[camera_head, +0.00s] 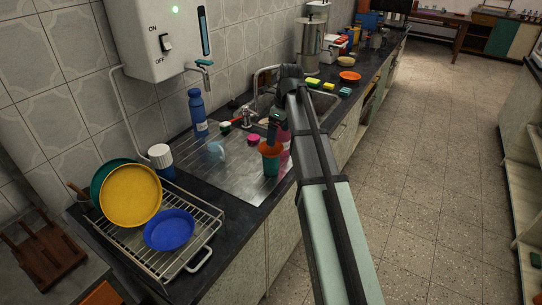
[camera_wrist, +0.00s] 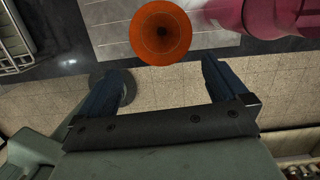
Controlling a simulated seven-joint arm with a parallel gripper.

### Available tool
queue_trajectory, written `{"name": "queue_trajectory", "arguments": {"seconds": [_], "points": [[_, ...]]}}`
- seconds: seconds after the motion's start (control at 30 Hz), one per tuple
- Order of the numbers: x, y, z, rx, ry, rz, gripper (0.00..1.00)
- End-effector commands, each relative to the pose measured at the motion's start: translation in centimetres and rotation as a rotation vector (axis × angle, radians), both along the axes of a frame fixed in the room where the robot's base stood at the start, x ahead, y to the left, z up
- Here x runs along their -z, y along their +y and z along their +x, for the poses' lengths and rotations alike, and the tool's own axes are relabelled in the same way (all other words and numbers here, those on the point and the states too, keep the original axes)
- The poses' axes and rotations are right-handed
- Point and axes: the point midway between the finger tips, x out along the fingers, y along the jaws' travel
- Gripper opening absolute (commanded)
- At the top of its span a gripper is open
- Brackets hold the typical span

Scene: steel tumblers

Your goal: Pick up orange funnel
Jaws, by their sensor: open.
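The orange funnel (camera_head: 271,149) sits wide end up on a teal tumbler (camera_head: 271,167) near the front edge of the steel drainboard. In the wrist view the funnel (camera_wrist: 160,33) shows from above as a round orange cone with a dark centre hole. My gripper (camera_wrist: 161,82) is open and empty, its two blue fingers apart. The funnel is beyond the fingertips in that view, roughly in line with the gap and not between the fingers. My arm partly hides the area just right of the funnel in the head view.
A pink translucent bottle (camera_wrist: 283,18) stands close to the funnel's right. A wire rack (camera_head: 199,259) with plates stands in front left. The counter edge is close.

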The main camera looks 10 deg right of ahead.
Motion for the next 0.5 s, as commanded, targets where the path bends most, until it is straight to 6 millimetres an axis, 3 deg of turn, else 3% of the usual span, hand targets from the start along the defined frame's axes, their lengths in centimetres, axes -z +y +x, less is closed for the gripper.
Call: {"name": "queue_trajectory", "arguments": {"seconds": [0.1, 0.23, 0.5], "points": [[-1.0, 0.9, 0.9, 0.062, 0.006, -0.010, 1.00], [-0.7, 1.2, 1.1, 0.089, 0.008, -0.012, 1.00], [3.3, 1.6, 1.5, 0.089, 0.010, -0.012, 1.00]]}}
